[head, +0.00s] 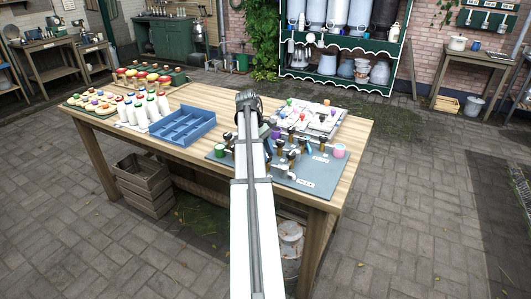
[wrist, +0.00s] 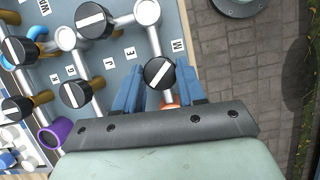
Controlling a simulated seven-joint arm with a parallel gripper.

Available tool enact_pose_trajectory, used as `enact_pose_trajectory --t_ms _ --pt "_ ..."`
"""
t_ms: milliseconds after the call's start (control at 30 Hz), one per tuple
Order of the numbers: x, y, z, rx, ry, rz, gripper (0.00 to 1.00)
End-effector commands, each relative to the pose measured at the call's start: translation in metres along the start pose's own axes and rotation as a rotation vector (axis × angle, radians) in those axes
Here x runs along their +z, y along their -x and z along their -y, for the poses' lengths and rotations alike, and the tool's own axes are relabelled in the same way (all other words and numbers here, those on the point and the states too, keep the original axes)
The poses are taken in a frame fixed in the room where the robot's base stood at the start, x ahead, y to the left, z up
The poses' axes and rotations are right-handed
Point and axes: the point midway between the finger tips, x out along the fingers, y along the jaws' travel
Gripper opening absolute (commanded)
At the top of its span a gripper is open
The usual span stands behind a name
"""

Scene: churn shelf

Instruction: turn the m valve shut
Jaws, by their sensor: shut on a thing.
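The m valve (wrist: 159,73) has a round black knob with a white stripe, beside the label M (wrist: 178,45) in the wrist view. Its stripe slants up to the right, at an angle across its grey pipe (wrist: 154,42). My gripper (wrist: 158,83) has its two blue fingers on either side of this knob and is shut on it. In the head view the arm hides much of the valve board (head: 325,188), and I cannot pick out the m valve there.
Other black knobs (wrist: 74,93) stand close by on pipes, with a purple cup (wrist: 55,134) at lower left. A blue crate (head: 183,128), white bottles (head: 152,110) and a tray of coloured pieces (head: 306,116) share the table (head: 225,99).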

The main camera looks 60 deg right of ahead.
Motion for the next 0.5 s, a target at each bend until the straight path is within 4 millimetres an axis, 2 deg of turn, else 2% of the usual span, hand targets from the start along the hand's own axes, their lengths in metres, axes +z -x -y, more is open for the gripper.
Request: enact_pose_trajectory --t_ms 500 --pt "-0.0003 -0.0003 -0.0003 -0.027 -0.064 -0.002 0.09"
